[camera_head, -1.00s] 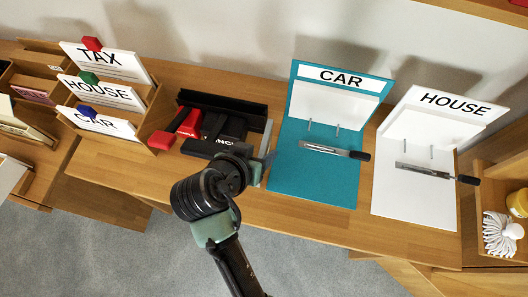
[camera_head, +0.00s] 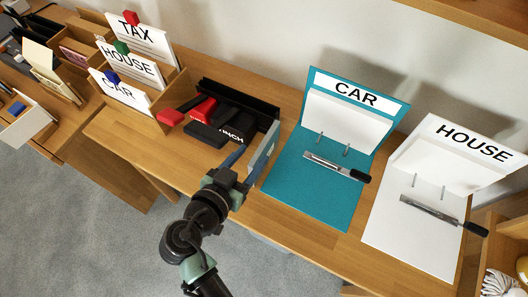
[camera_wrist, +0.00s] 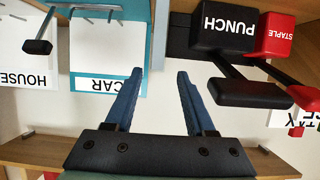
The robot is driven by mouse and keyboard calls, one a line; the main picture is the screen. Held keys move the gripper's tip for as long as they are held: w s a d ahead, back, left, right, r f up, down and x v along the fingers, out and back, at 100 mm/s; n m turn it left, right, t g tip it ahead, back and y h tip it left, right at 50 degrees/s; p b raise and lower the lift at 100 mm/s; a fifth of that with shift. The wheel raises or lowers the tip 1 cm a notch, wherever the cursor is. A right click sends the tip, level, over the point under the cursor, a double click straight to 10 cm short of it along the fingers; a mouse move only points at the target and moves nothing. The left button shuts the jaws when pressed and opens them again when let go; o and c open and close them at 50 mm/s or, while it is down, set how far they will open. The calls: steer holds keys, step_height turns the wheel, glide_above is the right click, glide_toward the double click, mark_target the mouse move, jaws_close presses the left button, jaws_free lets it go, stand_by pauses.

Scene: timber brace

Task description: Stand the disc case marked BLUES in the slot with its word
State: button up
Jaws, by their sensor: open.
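No disc case marked BLUES and no slot with that word can be made out in either view. My gripper (camera_head: 243,165) is over the front of the wooden desk, between the black desk tray and the teal CAR board. In the wrist view my gripper (camera_wrist: 158,78) shows two blue fingers spread apart with nothing between them. At the far left of the head view, a wooden unit (camera_head: 72,72) holds several thin upright items in compartments, too small to read.
The teal CAR board (camera_head: 300,190) and white HOUSE board (camera_head: 400,235) lie to the right. A wooden file holder (camera_head: 172,98) has TAX, HOUSE and CAR cards. Grey floor (camera_head: 90,220) is open at the front left.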

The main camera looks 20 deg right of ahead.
mark_target(265, 145)
steer(key=shift+s+f+p+x, duration=0.1)
steer(key=shift+f+p+x, duration=0.1)
steer(key=shift+x, duration=1.5)
steer(key=shift+s+f+p+x, duration=0.1)
steer(key=shift+s+p+x, duration=0.1)
steer(key=shift+x, duration=1.5)
jaws_close()
